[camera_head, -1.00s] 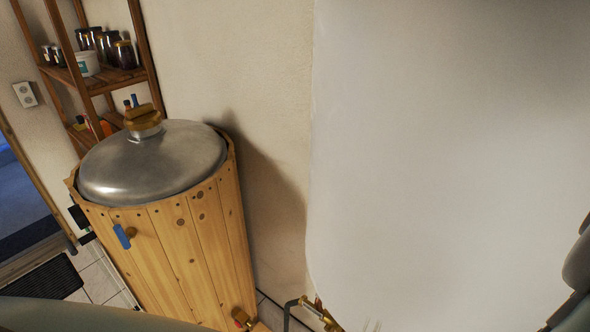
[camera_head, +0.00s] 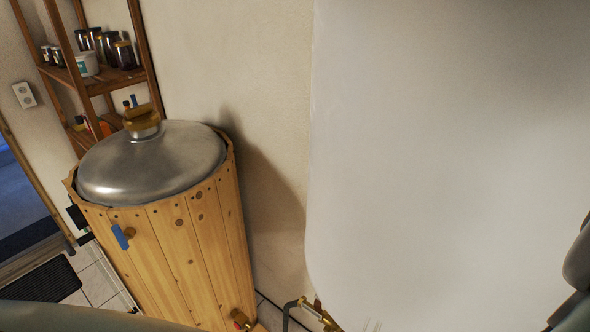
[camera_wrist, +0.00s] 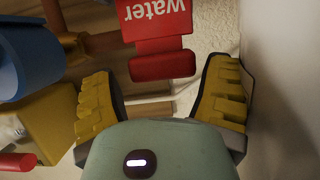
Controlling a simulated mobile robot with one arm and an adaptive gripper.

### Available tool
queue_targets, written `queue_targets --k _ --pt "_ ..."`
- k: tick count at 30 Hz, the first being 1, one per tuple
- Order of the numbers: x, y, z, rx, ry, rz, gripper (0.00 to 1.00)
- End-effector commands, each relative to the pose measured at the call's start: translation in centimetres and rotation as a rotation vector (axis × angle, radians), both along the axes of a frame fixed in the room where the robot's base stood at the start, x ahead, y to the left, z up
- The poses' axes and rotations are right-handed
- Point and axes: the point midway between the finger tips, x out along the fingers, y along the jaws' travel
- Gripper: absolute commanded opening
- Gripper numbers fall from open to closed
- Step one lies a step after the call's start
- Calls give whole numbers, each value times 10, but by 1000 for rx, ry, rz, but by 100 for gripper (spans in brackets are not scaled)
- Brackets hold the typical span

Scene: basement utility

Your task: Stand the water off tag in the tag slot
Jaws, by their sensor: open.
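The red water off tag (camera_wrist: 161,28) shows in the wrist view at the top centre, with the white word "water" upside down. Its lower red part (camera_wrist: 162,67) reaches toward the gap between my fingertips. My gripper (camera_wrist: 164,82) is open, with a yellow-padded finger on each side, and it is not closed on the tag. Whether the tag touches a finger I cannot tell. What holds the tag up is out of view. I cannot make out the tag slot in either view. My gripper is not visible in the head view.
A wood-clad tank (camera_head: 180,250) with a metal lid (camera_head: 150,165) stands left in the head view, a blue piece (camera_head: 121,237) on its side. A shelf (camera_head: 95,84) holds jars behind. A large white surface (camera_head: 440,150) fills the right. Blue (camera_wrist: 28,58) and yellow (camera_wrist: 45,120) items crowd the wrist view's left.

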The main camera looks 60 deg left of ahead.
Motion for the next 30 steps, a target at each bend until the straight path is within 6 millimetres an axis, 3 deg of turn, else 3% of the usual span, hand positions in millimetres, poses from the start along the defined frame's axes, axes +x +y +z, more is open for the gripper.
queue_targets --k 13,30 --pt "-51 -15 17 5 9 2 96" --pt "-59 -14 19 4 11 11 91"
